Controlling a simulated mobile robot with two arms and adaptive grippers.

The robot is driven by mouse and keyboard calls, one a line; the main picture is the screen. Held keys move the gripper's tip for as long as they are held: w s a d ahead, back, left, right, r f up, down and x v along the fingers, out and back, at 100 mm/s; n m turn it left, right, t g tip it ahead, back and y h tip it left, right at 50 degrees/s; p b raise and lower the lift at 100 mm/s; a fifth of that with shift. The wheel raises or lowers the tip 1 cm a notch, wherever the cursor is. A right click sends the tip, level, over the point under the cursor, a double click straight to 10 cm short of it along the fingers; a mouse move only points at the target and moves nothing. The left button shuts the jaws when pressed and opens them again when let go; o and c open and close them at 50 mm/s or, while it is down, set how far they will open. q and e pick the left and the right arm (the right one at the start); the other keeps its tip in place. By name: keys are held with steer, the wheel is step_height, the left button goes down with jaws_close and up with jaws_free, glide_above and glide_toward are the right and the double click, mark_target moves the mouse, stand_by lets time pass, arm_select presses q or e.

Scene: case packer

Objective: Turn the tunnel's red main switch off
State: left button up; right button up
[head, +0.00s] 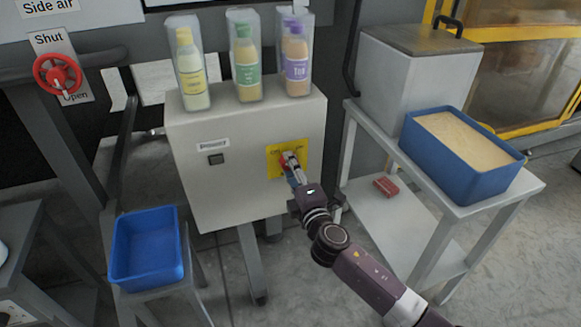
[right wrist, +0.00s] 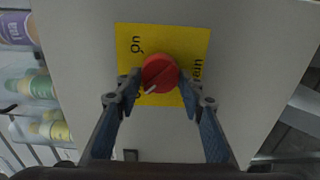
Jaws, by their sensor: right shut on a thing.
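The red main switch (right wrist: 160,73) is a round knob on a yellow plate (right wrist: 193,38) on the front of a pale grey cabinet (head: 206,187). In the right wrist view its white pointer mark is toward the lower left, near a label partly hidden by a finger. Another label at upper left looks like "on", and one at right looks like "run". My right gripper (right wrist: 160,82) is shut on the knob, one finger on each side. In the head view the gripper (head: 291,161) covers most of the switch. My left gripper is not in view.
Bottles in clear sleeves (head: 247,60) stand on the cabinet top. A small dark button (head: 216,159) sits left of the switch. A blue bin (head: 148,250) is at lower left, a sand-coloured-filled blue crate (head: 480,190) on the right cart, and a red valve wheel (head: 58,74) at upper left.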

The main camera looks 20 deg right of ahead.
stand_by(0.3)
steer(key=o, duration=1.1)
steer(key=s, duration=1.2)
steer(key=shift+d, duration=0.15)
